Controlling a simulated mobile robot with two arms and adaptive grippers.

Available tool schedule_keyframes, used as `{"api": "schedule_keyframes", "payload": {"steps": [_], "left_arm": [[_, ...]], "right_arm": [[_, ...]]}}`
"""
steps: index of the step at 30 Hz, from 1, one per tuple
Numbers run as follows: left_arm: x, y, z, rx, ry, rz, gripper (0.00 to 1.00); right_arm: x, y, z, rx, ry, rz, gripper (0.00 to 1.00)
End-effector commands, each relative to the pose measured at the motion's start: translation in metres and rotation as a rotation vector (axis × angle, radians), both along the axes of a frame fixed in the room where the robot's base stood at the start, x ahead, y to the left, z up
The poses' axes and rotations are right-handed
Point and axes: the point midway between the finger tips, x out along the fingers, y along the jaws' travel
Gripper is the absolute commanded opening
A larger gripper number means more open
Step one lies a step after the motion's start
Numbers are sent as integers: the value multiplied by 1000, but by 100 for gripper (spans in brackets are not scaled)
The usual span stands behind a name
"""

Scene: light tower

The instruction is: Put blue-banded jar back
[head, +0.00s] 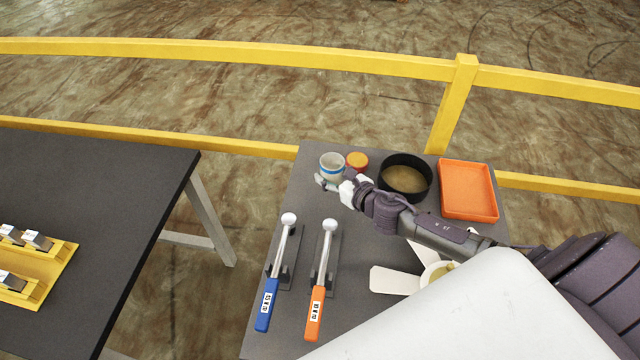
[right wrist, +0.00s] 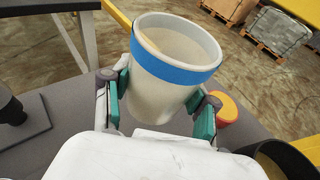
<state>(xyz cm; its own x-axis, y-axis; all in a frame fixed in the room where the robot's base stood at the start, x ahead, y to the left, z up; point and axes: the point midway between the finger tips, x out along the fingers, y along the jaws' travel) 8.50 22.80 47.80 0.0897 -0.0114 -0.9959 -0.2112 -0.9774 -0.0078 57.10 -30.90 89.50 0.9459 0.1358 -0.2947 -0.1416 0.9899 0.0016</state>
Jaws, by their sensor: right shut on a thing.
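The blue-banded jar (head: 332,168) is a pale, open-topped cup with a blue band below its rim. It is at the far left corner of the grey table (head: 262,318) in the head view. In the right wrist view the jar (right wrist: 170,75) fills the middle, with a finger pad on each side. My right gripper (head: 338,184) is shut on the jar, and it also shows in the right wrist view (right wrist: 160,112). I cannot tell whether the jar's base touches the table. My left gripper is not in view.
Right of the jar stand an orange-topped jar (head: 357,161), a black pot (head: 405,176) and an orange tray (head: 468,190). A blue-handled lever (head: 267,304) and an orange-handled lever (head: 315,312) stand in front. A white-bladed fan-like part (head: 394,280) lies under my right arm. A yellow railing (head: 455,110) runs behind.

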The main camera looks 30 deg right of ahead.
Motion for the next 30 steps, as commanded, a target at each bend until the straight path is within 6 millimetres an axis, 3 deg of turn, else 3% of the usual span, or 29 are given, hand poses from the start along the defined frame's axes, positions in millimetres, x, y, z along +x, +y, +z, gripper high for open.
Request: {"api": "schedule_keyframes", "payload": {"steps": [6,15,28,29,30], "left_arm": [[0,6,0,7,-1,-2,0],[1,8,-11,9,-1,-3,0],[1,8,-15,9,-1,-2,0],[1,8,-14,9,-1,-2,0],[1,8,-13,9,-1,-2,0]], "right_arm": [[21,18,-16,1,-1,0,21],[22,20,-54,2,1,-3,21],[21,19,-62,-2,1,1,21],[21,19,-62,-2,1,1,60],[21,19,-61,-2,1,1,67]]}}
